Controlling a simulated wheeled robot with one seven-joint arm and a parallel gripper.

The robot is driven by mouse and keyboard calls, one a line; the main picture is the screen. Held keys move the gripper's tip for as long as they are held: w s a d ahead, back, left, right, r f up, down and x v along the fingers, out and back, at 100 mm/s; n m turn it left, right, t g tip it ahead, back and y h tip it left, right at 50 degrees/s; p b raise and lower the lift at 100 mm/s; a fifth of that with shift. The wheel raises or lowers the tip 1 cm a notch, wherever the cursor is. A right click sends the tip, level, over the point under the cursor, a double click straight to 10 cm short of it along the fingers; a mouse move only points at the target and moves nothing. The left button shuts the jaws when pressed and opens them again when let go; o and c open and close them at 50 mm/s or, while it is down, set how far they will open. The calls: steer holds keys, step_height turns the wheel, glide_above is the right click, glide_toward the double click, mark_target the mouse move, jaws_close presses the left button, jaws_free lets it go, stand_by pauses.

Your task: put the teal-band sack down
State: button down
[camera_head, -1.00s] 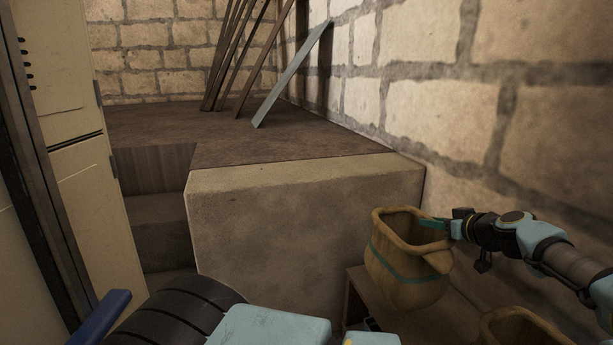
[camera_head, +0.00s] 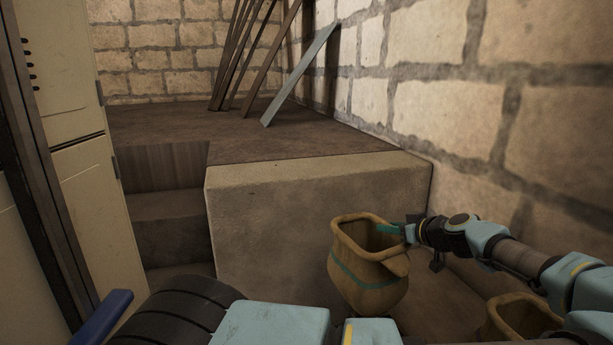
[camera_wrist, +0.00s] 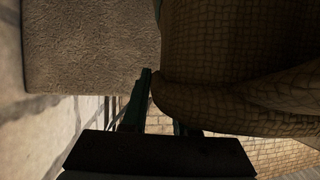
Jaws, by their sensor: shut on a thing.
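The teal-band sack (camera_head: 362,273) is an open-topped tan sack with a teal stripe around it. It hangs upright in the lower right of the head view, in front of the pale stone block. My gripper (camera_head: 392,230) is shut on the sack's right rim. In the wrist view the sack's woven side (camera_wrist: 235,70) fills the right part, with my gripper's dark fingers (camera_wrist: 160,112) at its edge.
A second tan sack (camera_head: 518,318) stands at the lower right, partly hidden by my arm. A stone block (camera_head: 290,215) and a raised floor (camera_head: 200,120) lie ahead, with steps (camera_head: 172,220) to the left. Planks (camera_head: 240,55) lean at the back. A brick wall (camera_head: 450,100) bounds the right.

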mark_target(331, 238)
steer(key=a+f+n+y, duration=0.1)
steer(key=a, duration=0.4)
steer(key=a+f+n+g, duration=0.1)
steer(key=a, duration=0.5)
steer(key=a+f+n+y, duration=0.1)
steer(key=a, duration=0.4)
steer(key=shift+w+a+f+g+y, duration=0.25)
steer(key=shift+w+a+g+y, duration=0.05)
steer(key=shift+w+a, duration=0.1)
steer(key=s+a+n+g+y+p, duration=0.1)
steer(key=s+a, duration=0.1)
steer(key=a, duration=0.6)
steer(key=s+a+n+g+y, duration=0.1)
steer(key=s+a+n+y, duration=0.15)
steer(key=a, duration=0.45)
step_height(331, 238, up, 16)
steer(key=p, duration=2.4)
steer(key=shift+m+h, duration=0.45)
steer(key=shift+s+a+f+m+t+h, duration=0.1)
steer(key=shift+s+f+m+t+h, duration=0.6)
steer(key=shift+m+h, duration=1.1)
steer(key=shift+s+d+f+m+t+h, duration=0.1)
steer(key=shift+s+f+m+t+h, duration=0.35)
steer(key=shift+s+m+t+h, duration=0.95)
steer(key=shift+s+a+f+m+t+h, duration=0.1)
steer(key=shift+s+f+m+t+h, duration=0.35)
steer(key=shift+m+h, duration=1.75)
steer(key=shift+w+f, duration=0.15)
